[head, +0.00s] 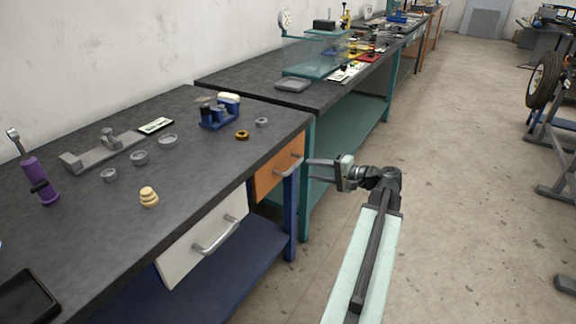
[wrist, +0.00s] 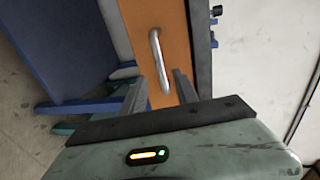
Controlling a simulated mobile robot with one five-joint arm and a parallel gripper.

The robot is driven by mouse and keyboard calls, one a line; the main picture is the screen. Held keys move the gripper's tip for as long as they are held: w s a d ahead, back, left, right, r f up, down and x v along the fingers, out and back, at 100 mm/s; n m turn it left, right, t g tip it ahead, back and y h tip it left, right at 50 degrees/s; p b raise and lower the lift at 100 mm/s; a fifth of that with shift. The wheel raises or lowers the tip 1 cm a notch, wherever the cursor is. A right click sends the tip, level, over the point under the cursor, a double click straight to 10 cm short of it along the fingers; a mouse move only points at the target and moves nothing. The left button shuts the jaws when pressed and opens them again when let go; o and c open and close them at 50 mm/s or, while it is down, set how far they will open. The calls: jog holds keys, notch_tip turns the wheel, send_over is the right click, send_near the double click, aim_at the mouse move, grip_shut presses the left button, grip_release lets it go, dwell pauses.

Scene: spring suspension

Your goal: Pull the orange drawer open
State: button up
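The orange drawer (head: 276,176) is in the right end of the near workbench, and its front looks flush with the bench. Its silver bar handle (head: 289,167) sticks out from the front. In the wrist view, the drawer front (wrist: 176,28) and the handle (wrist: 156,50) lie ahead of my gripper. My gripper (head: 308,170) is to the right of the handle, with its fingers pointing at the drawer. Its two fingers (wrist: 158,76) are apart, with the lower end of the handle appearing between them. I cannot tell whether they touch it.
A white drawer (head: 200,240) with a silver handle is left of the orange one. The near bench top (head: 100,235) holds rings, a blue fixture (head: 218,112) and a purple tool (head: 38,180). A teal bench (head: 345,130) stands behind.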

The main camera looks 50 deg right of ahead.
aim_at(294, 165)
jog(key=b+x, duration=0.1)
jog(key=x, duration=0.7)
jog(key=shift+a, duration=0.15)
jog(key=shift+c, duration=0.4)
grip_shut()
dwell(0.7)
